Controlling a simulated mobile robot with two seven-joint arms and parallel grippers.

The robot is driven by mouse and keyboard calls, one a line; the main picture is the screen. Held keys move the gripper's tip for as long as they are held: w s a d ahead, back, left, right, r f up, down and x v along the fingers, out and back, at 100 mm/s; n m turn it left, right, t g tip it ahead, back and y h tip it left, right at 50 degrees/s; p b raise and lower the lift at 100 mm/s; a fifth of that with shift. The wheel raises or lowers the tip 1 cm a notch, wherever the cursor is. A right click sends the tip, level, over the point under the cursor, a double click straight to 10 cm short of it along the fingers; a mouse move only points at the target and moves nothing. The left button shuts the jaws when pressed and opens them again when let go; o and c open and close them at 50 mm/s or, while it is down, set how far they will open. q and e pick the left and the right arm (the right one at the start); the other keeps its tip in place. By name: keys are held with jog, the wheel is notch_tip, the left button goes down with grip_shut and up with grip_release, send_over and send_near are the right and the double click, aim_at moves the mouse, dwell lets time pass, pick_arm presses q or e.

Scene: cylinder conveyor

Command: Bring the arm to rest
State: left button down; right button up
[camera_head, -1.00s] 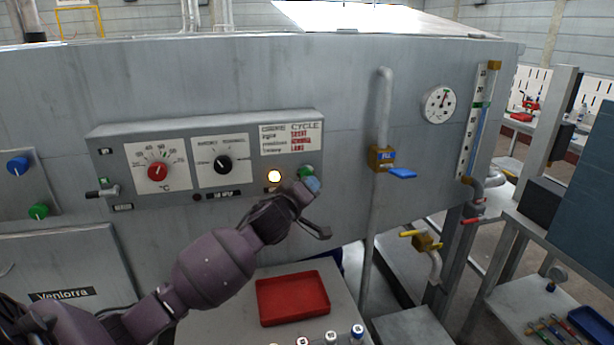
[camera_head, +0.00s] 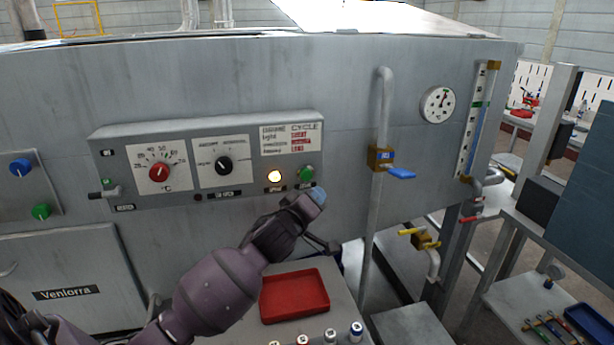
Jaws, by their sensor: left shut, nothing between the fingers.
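My left arm comes in from the lower left. Its gripper (camera_head: 315,198) is shut and empty, with a light blue tip. It appears just below and right of the green button (camera_head: 306,173) on the grey control panel (camera_head: 135,187). I see a gap between the tip and the button in the picture. The lamp (camera_head: 274,176) left of that button glows warm yellow. The panel also carries a red knob (camera_head: 159,172) and a black knob (camera_head: 223,165). My right gripper does not show.
A red tray (camera_head: 294,296) lies on a grey surface below the gripper, with several small cylinders in front of it. A vertical pipe (camera_head: 379,220) with a blue-handled valve (camera_head: 400,173) stands to the right. A round gauge (camera_head: 437,104) is on the machine wall.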

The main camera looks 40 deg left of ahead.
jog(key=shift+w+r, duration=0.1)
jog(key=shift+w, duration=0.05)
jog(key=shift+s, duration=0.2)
pick_arm(q)
jog(key=s+d+f+m+g+h, duration=0.1)
jog(key=s+d+f+m+g, duration=0.15)
jog(key=s+f+m, duration=0.55)
jog(key=s+d+f+m+g+h, duration=0.1)
jog(key=s+d+f+m, duration=0.25)
jog(key=f+m, duration=0.45)
jog(key=s+d+f+n+g, duration=0.2)
jog(key=s+f+n+g, duration=0.1)
jog(key=s+f, duration=1.2)
jog(key=shift+s+d+n+g+y+b, duration=0.3)
jog(key=shift+s+d+n+g+y, duration=0.1)
jog(key=shift+s+n, duration=0.35)
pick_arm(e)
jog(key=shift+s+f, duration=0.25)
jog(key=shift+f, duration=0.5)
